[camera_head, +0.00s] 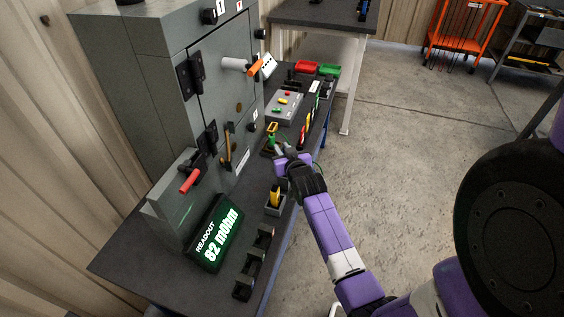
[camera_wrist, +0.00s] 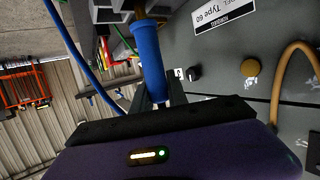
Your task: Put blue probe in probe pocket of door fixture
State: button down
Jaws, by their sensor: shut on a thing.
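The blue probe (camera_wrist: 149,55) is a smooth cylinder in the wrist view, with a brownish tip end at the top. My gripper (camera_wrist: 158,98) is shut on its lower end. In the head view my gripper (camera_head: 284,163) is over the bench's right edge, in front of the grey enclosure (camera_head: 128,88); I cannot make out the probe there. The enclosure's closed door (camera_head: 226,75) carries a white-and-orange handle (camera_head: 250,65). I cannot tell which part is the probe pocket.
A readout (camera_head: 214,238) showing 82 mOhm stands on the dark bench (camera_head: 130,262). A yellow-and-black tool sits in a holder (camera_head: 275,208) close to my arm. Red (camera_head: 307,67) and green bins (camera_head: 330,69) stand far back. A blue cable (camera_wrist: 82,52) runs beside the probe.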

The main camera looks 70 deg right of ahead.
jog(key=shift+f+b, duration=0.3)
jog(key=shift+f, duration=2.3)
jog(key=shift+f, duration=0.15)
jog(key=c, duration=1.3)
grip_release()
